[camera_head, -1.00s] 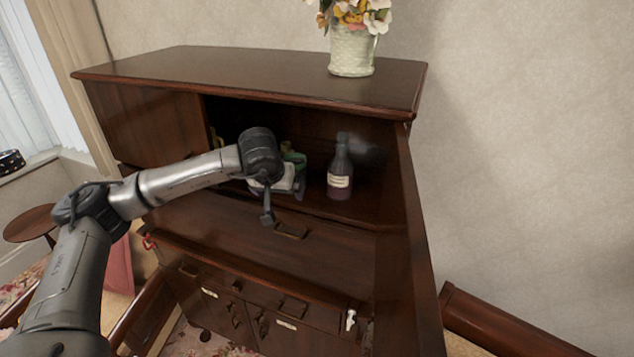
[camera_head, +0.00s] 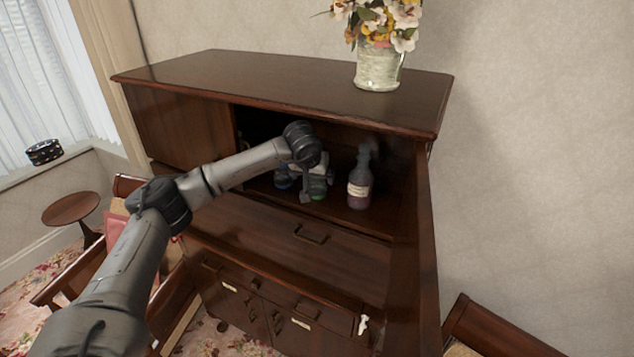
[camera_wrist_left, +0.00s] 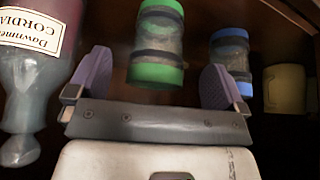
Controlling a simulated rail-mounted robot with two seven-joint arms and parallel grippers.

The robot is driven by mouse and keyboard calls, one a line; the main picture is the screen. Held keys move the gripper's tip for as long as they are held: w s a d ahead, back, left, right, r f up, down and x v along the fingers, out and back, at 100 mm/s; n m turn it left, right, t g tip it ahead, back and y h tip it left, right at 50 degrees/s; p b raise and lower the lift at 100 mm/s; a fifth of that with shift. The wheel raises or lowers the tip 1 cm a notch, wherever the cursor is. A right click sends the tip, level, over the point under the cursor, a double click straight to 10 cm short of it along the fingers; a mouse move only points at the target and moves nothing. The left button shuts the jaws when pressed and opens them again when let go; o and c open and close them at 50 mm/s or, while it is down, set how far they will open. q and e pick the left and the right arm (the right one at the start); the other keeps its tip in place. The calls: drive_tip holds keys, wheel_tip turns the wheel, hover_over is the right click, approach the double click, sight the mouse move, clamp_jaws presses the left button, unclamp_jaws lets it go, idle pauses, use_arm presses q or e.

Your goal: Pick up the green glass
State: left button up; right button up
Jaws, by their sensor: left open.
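The green glass (camera_wrist_left: 157,62) is a clear tumbler with green and dark bands. It stands on the open cabinet shelf, and in the head view its green part (camera_head: 318,189) shows below my left wrist, partly hidden by the hand. My left gripper (camera_wrist_left: 157,78) is open and empty. In the wrist view, its two purple-padded fingers lie on either side of the glass, with gaps on both sides. I cannot tell how deep the glass sits between them. In the head view, the left gripper (camera_head: 308,186) reaches into the cabinet opening. My right gripper is out of view.
A dark cordial bottle (camera_head: 360,182) stands close on the right; its label also shows in the wrist view (camera_wrist_left: 32,30). A blue-banded glass (camera_wrist_left: 232,58) and a yellowish cup (camera_wrist_left: 284,88) stand on the other side. The cabinet top (camera_head: 260,85) holds a flower vase (camera_head: 378,68).

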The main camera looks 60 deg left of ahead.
use_arm(q)
drive_tip(key=shift+w+a+f+p, duration=0.25)
drive_tip(key=shift+w+a+f, duration=0.1)
drive_tip(key=shift+w+a, duration=0.15)
drive_tip(key=shift+w+a+f+p, duration=0.2)
drive_tip(key=shift+w+a+f, duration=0.15)
drive_tip(key=shift+w, duration=0.2)
drive_tip(key=shift+w+a+f, duration=0.2)
drive_tip(key=shift+a+f, duration=0.05)
drive_tip(key=shift+f, duration=0.35)
drive_tip(key=shift+c, duration=0.5)
drive_tip(key=c, duration=1)
drive_tip(key=shift+o, duration=0.2)
drive_tip(key=shift+r, duration=0.1)
